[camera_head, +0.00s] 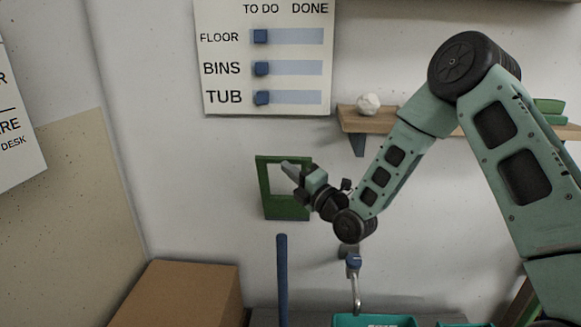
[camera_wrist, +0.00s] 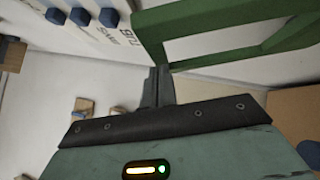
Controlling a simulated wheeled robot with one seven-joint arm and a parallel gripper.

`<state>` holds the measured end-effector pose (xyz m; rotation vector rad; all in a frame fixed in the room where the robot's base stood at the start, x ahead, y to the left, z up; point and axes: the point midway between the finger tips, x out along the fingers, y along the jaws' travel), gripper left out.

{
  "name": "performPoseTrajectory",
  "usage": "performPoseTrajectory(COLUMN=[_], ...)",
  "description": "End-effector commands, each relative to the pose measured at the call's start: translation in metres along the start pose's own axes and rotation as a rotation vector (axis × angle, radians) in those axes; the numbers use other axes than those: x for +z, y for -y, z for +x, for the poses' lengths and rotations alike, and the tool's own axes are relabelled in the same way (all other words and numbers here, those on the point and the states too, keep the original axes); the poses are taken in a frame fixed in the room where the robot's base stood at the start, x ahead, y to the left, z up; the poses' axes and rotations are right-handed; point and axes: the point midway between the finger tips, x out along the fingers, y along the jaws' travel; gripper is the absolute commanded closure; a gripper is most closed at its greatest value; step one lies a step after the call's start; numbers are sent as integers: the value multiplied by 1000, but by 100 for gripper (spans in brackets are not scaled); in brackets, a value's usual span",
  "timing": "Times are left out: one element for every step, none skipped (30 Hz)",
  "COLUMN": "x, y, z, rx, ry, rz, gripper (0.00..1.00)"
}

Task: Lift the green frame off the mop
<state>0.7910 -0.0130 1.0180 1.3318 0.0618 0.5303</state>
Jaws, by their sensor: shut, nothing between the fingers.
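The green frame (camera_head: 265,192) is a rectangular ring with an open middle, seen upright against the white wall in the head view. It also shows at the top right of the wrist view (camera_wrist: 205,12). The blue mop handle (camera_head: 282,278) stands upright below it, and its lower end is out of view. A gap shows between the handle's top and the frame. My gripper (camera_head: 289,167) is shut and empty, in front of the frame's opening in the head view. In the wrist view my fingertips (camera_wrist: 158,74) are close to a frame corner; I cannot tell whether they touch.
A cardboard box (camera_head: 182,293) stands at lower left. Teal buckets (camera_head: 374,321) and a tap (camera_head: 355,275) are at the bottom. A wooden shelf (camera_head: 375,121) holds a white lump (camera_head: 368,104). A board with blue sliders (camera_head: 265,90) hangs on the wall above the frame.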

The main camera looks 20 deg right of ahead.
Motion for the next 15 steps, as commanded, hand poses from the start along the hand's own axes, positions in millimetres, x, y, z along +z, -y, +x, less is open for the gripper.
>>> performPoseTrajectory(x=[1,1,1,1,1,1,1,1,1,1,2,4,6,9,14], y=[0,0,0,0,0,0,0,0,0,0,-1,-2,-3,-4,-5], z=[1,1,1,1,1,1,1,1,1,1,2,4,6,9,14], rx=[0,0,1,0,1,1,1,1,1,0,-2,-6,-14,-23,-41], ry=[0,0,0,0,0,0,0,0,0,0,0,-1,-2,-2,-3], rz=[0,0,0,0,0,0,0,0,0,0,2,5,11,20,37], gripper=[100,100,100,100,100,100,100,100,100,100,100,100,100,100,100])
